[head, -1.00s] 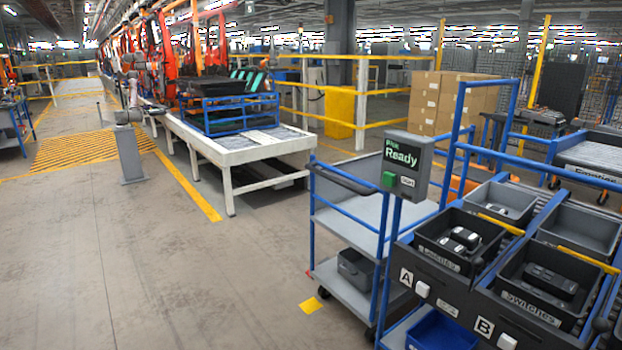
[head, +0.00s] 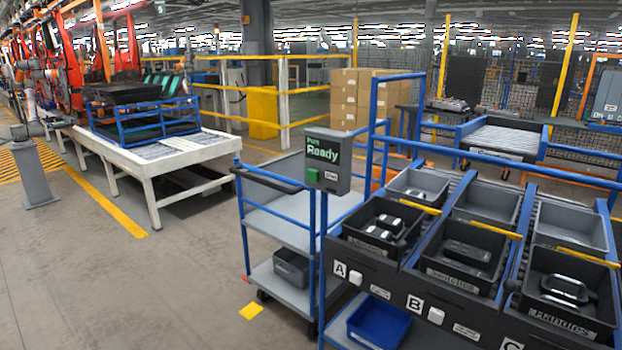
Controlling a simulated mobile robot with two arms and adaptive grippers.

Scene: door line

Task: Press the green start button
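The green start button (head: 313,175) is on the lower left of the front of a dark grey control box (head: 328,160). Neither of my grippers shows in the view.
A grey cart (head: 290,222) with blue posts stands at the rack's left end. The rack holds black bins (head: 383,224) lettered A, B and C below. A white conveyor table (head: 150,160) stands at the left. Open concrete floor (head: 120,270) lies at the front left.

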